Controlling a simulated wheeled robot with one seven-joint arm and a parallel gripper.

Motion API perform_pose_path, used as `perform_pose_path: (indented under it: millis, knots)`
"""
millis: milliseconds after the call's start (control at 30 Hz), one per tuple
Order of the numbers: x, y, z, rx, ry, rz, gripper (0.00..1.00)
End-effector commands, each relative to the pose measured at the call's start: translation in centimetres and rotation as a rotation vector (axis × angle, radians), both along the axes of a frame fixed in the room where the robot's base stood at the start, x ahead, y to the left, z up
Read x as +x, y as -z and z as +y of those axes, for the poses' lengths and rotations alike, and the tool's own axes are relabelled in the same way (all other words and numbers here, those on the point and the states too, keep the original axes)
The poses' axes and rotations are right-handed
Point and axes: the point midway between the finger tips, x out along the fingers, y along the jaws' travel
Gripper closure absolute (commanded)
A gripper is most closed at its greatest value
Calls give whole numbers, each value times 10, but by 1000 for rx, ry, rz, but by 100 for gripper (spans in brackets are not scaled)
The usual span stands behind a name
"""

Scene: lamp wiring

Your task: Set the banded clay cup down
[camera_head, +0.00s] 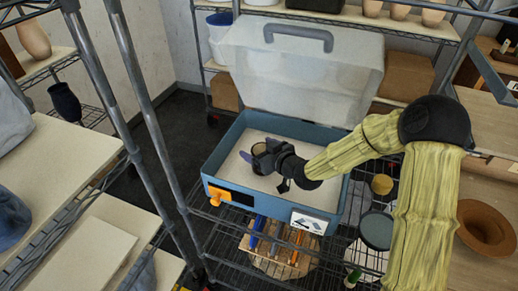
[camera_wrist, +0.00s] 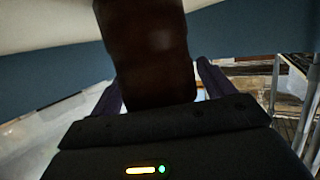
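The clay cup (camera_head: 259,149) shows small and brown in the head view, between my gripper's fingers. In the wrist view it is a dark brown body (camera_wrist: 145,50) filling the space between the fingers; its bands cannot be made out. My gripper (camera_head: 255,158) is shut on the cup, with a purple finger on each side. It is inside the outline of an open blue box (camera_head: 268,207) with a pale inside. Whether the cup touches the box floor cannot be told. The gripper also shows in the wrist view (camera_wrist: 163,88).
The box's clear lid (camera_head: 300,75) stands open behind it. An orange latch (camera_head: 218,194) is on its front. The box stands on a wire shelf unit, with metal posts at left. A brown bowl (camera_head: 486,228) and round jars stand at right.

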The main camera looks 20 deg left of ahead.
Motion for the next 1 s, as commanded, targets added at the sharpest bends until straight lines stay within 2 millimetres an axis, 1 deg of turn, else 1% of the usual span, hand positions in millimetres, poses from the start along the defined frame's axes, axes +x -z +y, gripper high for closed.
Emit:
perform_pose_path:
  millis: [367, 467, 800, 900, 1000]
  knots:
    - [0, -3, -1, 0, 1, 0, 17]
    - [-5, -5, -9, -1, 0, -2, 17]
    - [-35, -20, -51, -1, 2, -1, 17]
    - [-40, -23, -57, 0, 2, -2, 17]
    - [-42, -24, -59, 0, 0, 0, 17]
